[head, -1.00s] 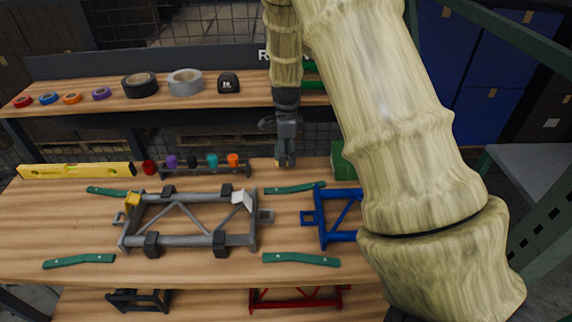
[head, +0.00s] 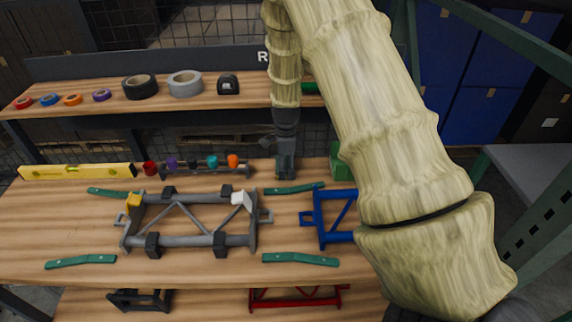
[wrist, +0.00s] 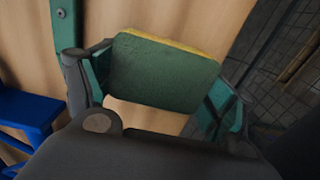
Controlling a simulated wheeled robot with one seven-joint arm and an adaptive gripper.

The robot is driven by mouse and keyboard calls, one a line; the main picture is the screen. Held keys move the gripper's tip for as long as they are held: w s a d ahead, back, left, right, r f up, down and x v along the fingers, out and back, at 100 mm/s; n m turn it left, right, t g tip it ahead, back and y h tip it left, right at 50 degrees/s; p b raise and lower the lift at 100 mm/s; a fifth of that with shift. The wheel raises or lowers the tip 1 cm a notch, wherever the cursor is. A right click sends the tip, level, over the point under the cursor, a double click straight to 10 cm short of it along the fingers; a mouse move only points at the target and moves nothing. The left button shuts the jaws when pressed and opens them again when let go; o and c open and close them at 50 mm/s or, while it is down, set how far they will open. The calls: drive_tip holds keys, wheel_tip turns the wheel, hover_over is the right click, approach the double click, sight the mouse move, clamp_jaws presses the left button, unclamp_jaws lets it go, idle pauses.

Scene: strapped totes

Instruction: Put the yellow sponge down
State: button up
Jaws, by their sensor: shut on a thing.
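The yellow sponge (wrist: 165,72) has a dark green face and a thin yellow edge along its top in the wrist view. My gripper (wrist: 158,92) is shut on it, with one finger at each end. In the head view my gripper (head: 286,168) points down over the back part of the wooden bench, right of the coloured cups. The sponge cannot be made out there. Wood shows behind the sponge, but whether it touches the bench I cannot tell.
A grey frame (head: 185,241) with clamps stands on the bench (head: 190,277), and a blue frame (head: 321,218) stands to its right. Green strips (head: 294,188) lie around them. A shelf of tapes (head: 185,84) stands behind.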

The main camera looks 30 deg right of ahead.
sight(286, 163)
drive_tip(key=o, duration=1.1)
drive_tip(key=shift+f, duration=0.1)
drive_tip(key=shift+o, duration=0.2)
wheel_tip(286, 163, up, 12)
drive_tip(key=b, duration=0.2)
drive_tip(key=shift+r, duration=0.2)
